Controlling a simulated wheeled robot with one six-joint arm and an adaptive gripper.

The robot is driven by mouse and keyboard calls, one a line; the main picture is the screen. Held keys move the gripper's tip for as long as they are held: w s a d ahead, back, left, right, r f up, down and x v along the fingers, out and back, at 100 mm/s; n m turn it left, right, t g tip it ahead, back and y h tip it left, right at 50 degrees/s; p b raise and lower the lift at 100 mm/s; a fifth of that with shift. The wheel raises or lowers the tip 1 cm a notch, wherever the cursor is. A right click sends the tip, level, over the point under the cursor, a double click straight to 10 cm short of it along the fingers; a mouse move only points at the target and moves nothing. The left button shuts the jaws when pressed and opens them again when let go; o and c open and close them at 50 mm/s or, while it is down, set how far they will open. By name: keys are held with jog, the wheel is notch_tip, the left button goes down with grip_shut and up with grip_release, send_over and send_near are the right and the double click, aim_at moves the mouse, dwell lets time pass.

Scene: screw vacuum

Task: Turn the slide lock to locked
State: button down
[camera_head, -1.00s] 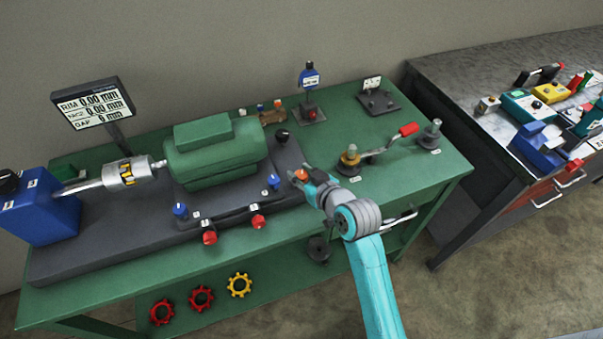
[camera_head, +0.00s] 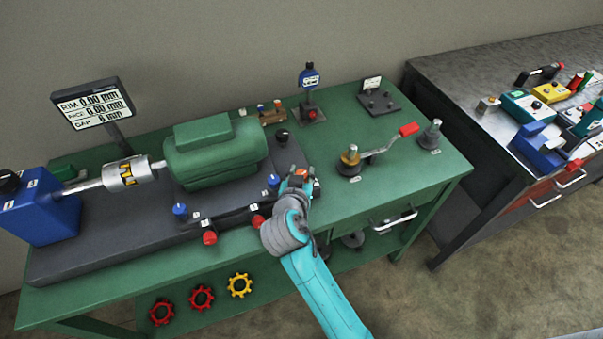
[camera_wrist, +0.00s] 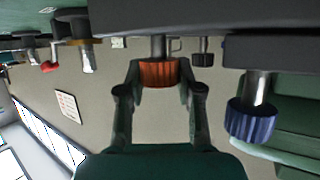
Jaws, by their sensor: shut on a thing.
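An orange-red ribbed knob (camera_wrist: 158,73) on a metal shaft sits between my two fingers in the wrist view; no readable label names it as the slide lock. My gripper (camera_wrist: 158,85) is shut on this knob, one finger on each side. In the head view my gripper (camera_head: 300,180) is at the right end of the dark machine base (camera_head: 110,232), and the knob is mostly hidden by it. Whether the lock stands at locked cannot be read.
A blue knob (camera_wrist: 252,120) is close on the right in the wrist view. Red knobs (camera_head: 257,222) line the base's front edge. The green motor (camera_head: 215,160) stands left of my gripper.

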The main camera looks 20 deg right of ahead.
jog(key=shift+f+m+g+h, duration=0.1)
jog(key=shift+m+g+h, duration=0.3)
jog(key=shift+m+h, duration=0.2)
jog(key=c, duration=0.7)
grip_release()
jog(key=shift+c, duration=0.2)
notch_tip(320, 180, up, 10)
